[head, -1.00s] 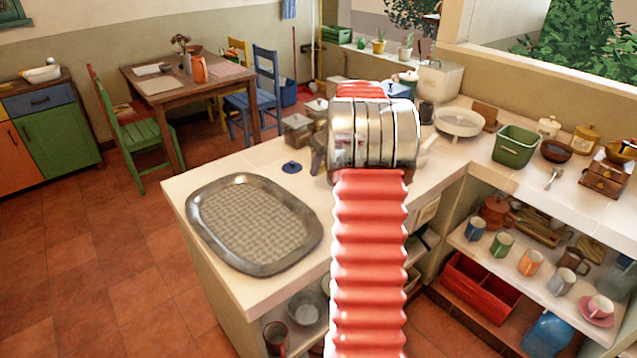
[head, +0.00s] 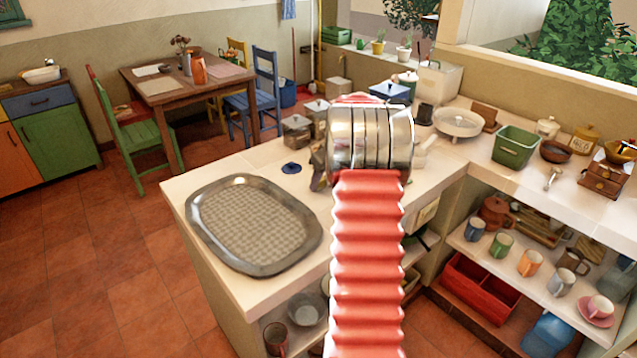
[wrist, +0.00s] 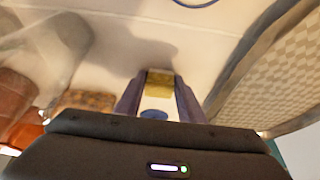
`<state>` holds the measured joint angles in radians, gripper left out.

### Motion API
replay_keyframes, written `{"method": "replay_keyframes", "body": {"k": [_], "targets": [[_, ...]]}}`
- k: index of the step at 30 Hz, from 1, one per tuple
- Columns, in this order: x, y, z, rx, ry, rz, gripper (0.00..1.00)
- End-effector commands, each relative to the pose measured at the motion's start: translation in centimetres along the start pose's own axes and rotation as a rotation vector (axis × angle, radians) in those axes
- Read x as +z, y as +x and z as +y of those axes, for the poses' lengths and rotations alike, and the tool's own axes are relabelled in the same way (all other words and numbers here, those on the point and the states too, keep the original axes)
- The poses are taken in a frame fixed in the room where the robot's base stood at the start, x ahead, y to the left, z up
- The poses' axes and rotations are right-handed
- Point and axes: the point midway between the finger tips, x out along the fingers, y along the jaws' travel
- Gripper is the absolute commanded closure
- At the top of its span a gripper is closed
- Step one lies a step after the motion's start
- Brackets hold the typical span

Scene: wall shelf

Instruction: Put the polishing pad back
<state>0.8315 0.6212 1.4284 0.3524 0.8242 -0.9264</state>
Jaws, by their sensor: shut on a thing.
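My gripper (wrist: 159,92) is shut on a small yellowish block, which I take to be the polishing pad (wrist: 160,78), in the wrist view. The pad sits between the fingertips above the pale counter (wrist: 110,35). In the head view my arm hides the pad, and only a grey edge of my gripper (head: 318,172) shows left of the metal cuff. A flat blue disc (head: 291,168) lies on the counter just left of my gripper. A blue shape (wrist: 154,114) shows between the fingers in the wrist view, probably that disc.
A large oval metal tray (head: 200,236) with a checkered bottom lies on the counter to the left. Lidded canisters (head: 296,130) and a blue-topped box (head: 390,92) stand behind my gripper. A green bin (head: 515,147) stands farther right.

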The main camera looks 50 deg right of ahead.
Motion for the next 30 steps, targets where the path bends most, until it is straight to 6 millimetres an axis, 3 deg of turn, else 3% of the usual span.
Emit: {"method": "replay_keyframes", "body": {"k": [5,6,13,23,30], "targets": [[0.0,0.2,0.0,0.0,0.0,0.0,0.93],[0.1,0.2,0.0,0.0,0.0,0.0,0.64],[0.0,0.2,0.0,0.0,0.0,0.0,0.47],[0.0,0.0,0.0,0.0,-0.001,0.0,0.46],[-0.1,-2.0,0.0,0.002,-0.002,0.002,0.46]]}}
